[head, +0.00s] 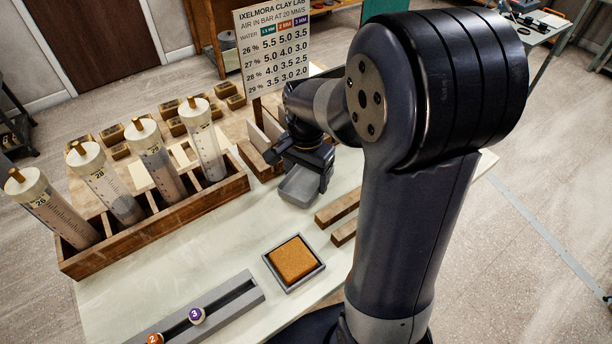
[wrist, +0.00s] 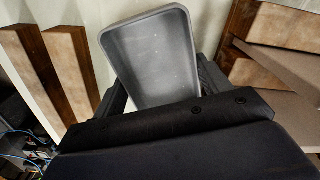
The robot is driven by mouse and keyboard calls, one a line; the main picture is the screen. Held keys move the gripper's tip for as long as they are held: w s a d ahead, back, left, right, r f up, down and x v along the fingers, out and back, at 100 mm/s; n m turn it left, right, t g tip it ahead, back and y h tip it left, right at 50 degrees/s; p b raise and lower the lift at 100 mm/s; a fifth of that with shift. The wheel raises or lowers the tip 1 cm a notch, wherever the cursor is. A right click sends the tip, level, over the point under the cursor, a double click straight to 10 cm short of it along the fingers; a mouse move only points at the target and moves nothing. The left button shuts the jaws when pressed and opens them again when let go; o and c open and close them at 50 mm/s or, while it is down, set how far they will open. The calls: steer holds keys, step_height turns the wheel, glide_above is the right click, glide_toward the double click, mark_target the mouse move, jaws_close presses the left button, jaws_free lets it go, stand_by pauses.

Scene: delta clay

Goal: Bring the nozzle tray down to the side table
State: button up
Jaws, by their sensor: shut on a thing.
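The nozzle tray looks to be the small grey open tray (head: 299,187), at my gripper over the right part of the pale worktable (head: 230,250). My gripper (head: 312,178) is shut on this tray, its dark fingers at the tray's sides. In the wrist view the grey tray (wrist: 152,58) sits between the fingers (wrist: 160,95), tilted in the picture, and its inside looks empty. Its near end is hidden by the gripper body. I cannot tell whether the tray touches the table. I cannot make out which surface is the side table.
A wooden rack (head: 150,232) holds several clay tubes at the left. A sign board (head: 272,45) stands behind my gripper. Wooden bars (head: 338,208) lie right of the tray. A framed orange sponge (head: 294,260) and a grey rail (head: 215,304) with numbered nozzles lie in front.

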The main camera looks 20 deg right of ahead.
mark_target(306, 184)
steer(key=shift+f, duration=0.25)
steer(key=shift+f, duration=0.15)
steer(key=o, duration=0.8)
steer(key=shift+c, duration=0.2)
step_height(306, 184, up, 12)
steer(key=shift+r+p, duration=0.2)
steer(key=shift+p, duration=0.1)
